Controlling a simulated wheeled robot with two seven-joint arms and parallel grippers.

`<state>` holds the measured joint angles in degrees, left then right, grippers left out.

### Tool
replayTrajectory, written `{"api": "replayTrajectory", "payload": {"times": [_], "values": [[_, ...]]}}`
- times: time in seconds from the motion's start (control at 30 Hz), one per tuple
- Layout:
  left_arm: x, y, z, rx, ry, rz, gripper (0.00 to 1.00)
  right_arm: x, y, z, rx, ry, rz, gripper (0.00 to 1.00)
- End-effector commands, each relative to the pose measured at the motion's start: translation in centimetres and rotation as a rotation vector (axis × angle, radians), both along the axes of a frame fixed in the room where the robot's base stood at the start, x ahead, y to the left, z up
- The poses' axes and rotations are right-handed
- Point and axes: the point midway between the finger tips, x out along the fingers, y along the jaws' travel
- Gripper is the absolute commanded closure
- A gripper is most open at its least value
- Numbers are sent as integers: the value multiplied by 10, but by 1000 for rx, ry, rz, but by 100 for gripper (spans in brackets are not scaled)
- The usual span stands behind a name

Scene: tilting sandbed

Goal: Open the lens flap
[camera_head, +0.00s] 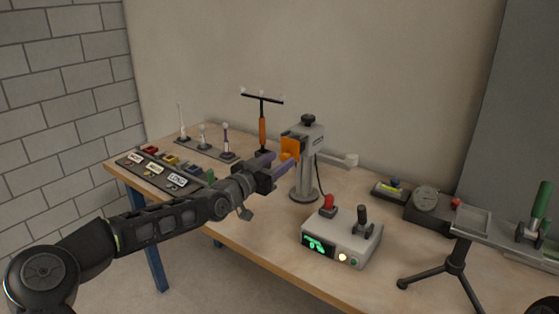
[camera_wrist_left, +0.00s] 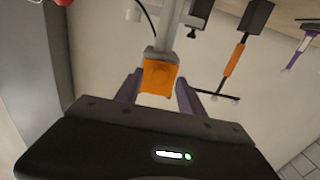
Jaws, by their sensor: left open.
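The lens flap is an orange plate (camera_head: 290,146) on the front of the grey head (camera_head: 311,137) of a stand. It also shows in the left wrist view (camera_wrist_left: 159,78), lying flat against the head and covering its front. My left gripper (camera_head: 279,162) is right in front of the flap, with its purple fingers apart. In the left wrist view the left gripper (camera_wrist_left: 158,92) has one finger on each side of the flap's near edge. I cannot tell whether a finger touches it. My right gripper does not show.
A grey control box (camera_head: 340,238) with a red knob and a black lever stands right of the stand. An orange-handled T-shaped tool (camera_head: 262,128) stands behind. Labelled trays (camera_head: 158,170) are at the left, a dial gauge (camera_head: 426,198) at the right.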

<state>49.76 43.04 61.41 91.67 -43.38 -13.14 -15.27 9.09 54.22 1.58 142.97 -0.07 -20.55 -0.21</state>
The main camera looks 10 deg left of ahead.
Motion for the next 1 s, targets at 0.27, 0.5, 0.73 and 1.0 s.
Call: {"api": "replayTrajectory", "payload": {"times": [0.27, 0.5, 0.73, 1.0], "values": [[7, -3, 0, 1, 1, 0, 54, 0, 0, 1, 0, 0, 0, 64], [7, -3, 0, 0, 1, 0, 65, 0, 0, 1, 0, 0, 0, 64], [7, -3, 0, 0, 1, 0, 84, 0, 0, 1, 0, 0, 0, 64], [7, -3, 0, 0, 1, 0, 100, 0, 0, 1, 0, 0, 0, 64]]}}
